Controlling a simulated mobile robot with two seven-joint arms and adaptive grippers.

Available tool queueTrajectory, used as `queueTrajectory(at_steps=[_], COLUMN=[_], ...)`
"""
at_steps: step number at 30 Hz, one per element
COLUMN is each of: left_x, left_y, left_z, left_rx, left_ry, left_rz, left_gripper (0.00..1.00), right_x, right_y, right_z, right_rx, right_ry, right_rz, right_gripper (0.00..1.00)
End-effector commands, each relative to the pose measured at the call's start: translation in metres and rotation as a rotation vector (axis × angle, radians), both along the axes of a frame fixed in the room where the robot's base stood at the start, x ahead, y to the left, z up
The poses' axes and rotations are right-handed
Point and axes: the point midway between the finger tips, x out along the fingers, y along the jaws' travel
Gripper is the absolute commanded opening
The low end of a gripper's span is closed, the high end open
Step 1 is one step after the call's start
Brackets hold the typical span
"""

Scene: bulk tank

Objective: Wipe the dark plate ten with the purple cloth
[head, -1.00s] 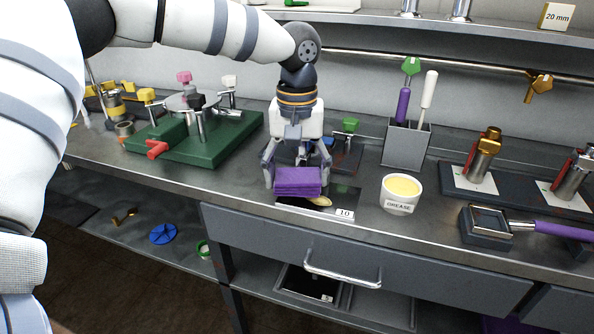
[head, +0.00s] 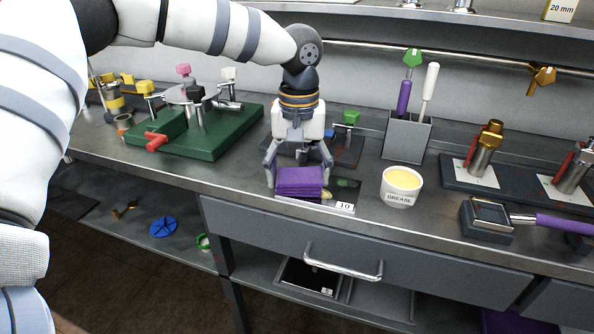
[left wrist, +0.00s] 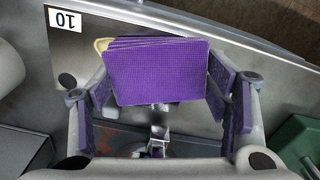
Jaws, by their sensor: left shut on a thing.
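My left gripper (head: 299,160) is shut on the folded purple cloth (head: 300,182). The cloth is low over the front left part of dark plate ten (head: 347,186), and I cannot tell whether it touches. The plate lies near the bench's front edge, with a white "10" label (head: 345,207) at its front right corner. My right gripper is not in view.
A grease tub (head: 401,186) stands right of the plate. Behind are a grey holder (head: 407,137) with tools and a green-knobbed fixture (head: 349,135). A green base with clamps (head: 205,140) is at left. A drawer handle (head: 343,262) projects below the bench edge.

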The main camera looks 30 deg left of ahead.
Motion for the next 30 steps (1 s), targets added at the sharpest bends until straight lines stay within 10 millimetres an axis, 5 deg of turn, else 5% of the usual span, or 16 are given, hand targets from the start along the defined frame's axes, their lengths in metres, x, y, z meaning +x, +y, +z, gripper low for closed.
queueTrajectory(at_steps=[22,30], left_x=[0.016,0.016], left_y=[-0.065,-0.067], left_z=[-0.005,0.000], left_rx=[0.001,-0.001], left_ry=[0.005,0.002], left_rz=[-0.002,0.002], left_gripper=[0.48,0.48], right_x=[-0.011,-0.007], right_y=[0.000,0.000], right_z=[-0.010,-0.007], right_rx=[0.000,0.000], right_ry=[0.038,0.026], right_rz=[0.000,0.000], right_gripper=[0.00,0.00])
